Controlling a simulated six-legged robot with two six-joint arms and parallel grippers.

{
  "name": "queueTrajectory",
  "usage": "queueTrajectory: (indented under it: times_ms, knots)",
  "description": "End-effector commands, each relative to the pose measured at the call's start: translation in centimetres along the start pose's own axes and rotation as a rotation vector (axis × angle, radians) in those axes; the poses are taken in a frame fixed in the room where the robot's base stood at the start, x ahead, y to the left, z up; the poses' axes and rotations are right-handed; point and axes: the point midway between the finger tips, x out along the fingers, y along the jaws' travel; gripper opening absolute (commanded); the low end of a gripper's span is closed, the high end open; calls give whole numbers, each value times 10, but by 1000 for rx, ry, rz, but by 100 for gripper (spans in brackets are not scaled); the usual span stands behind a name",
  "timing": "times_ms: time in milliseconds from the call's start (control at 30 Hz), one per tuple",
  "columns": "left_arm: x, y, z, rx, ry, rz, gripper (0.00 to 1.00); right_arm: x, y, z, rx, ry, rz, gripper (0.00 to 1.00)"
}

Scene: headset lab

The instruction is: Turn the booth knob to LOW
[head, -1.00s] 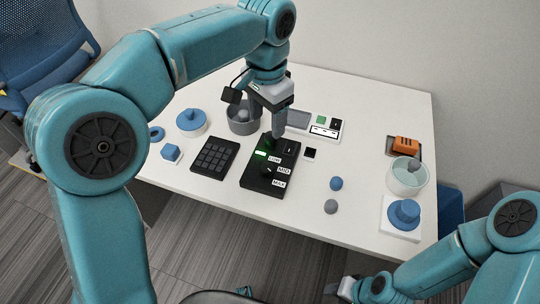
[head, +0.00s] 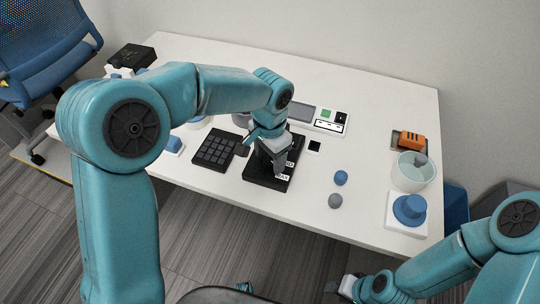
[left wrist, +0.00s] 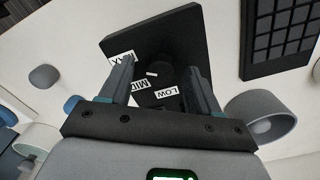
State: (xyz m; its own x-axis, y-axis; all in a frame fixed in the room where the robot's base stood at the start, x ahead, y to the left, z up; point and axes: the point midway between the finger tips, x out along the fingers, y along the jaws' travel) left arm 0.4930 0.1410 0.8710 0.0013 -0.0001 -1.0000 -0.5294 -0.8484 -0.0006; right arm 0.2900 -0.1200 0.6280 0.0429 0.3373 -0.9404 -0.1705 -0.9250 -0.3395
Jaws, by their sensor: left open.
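The black booth panel (head: 259,176) lies on the white table under my left gripper (head: 273,168). In the head view the gripper hides the knob and the LOW label, while MID and MAX show partly. In the left wrist view, the dark knob (left wrist: 164,70) sits between the open fingers of my left gripper (left wrist: 160,66). A short white mark beside it faces the MID label (left wrist: 133,84); the LOW label (left wrist: 167,92) is also visible. Whether a finger touches the knob I cannot tell. My right gripper (head: 346,287) is low, off the table's front edge; its jaws are unclear.
A black keypad (head: 214,149) stands just left of the panel. A blue ball (head: 341,178) and a grey ball (head: 335,200) lie to its right. A blue knob on a white base (head: 409,210) and a clear bowl (head: 413,171) stand at the right.

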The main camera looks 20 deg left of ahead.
Motion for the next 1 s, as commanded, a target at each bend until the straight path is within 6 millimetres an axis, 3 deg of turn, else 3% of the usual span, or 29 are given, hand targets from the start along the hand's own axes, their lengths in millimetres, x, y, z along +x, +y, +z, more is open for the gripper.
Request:
queueTrajectory:
  times_ms: [267, 433, 767, 1000]
  knots:
    - [2, 0, -1, 0, 0, 0, 62, 0, 0, 0, 0, 0, 0, 43]
    - [2, 0, -1, 0, 0, 0, 7, 0, 0, 0, 0, 0, 0, 43]
    - [2, 0, 0, -32, 0, 0, 6, 1, 0, 0, 0, 0, 0, 43]
    - [2, 0, -1, -163, -1, 0, 6, 5, 2, 0, 0, 0, 0, 43]
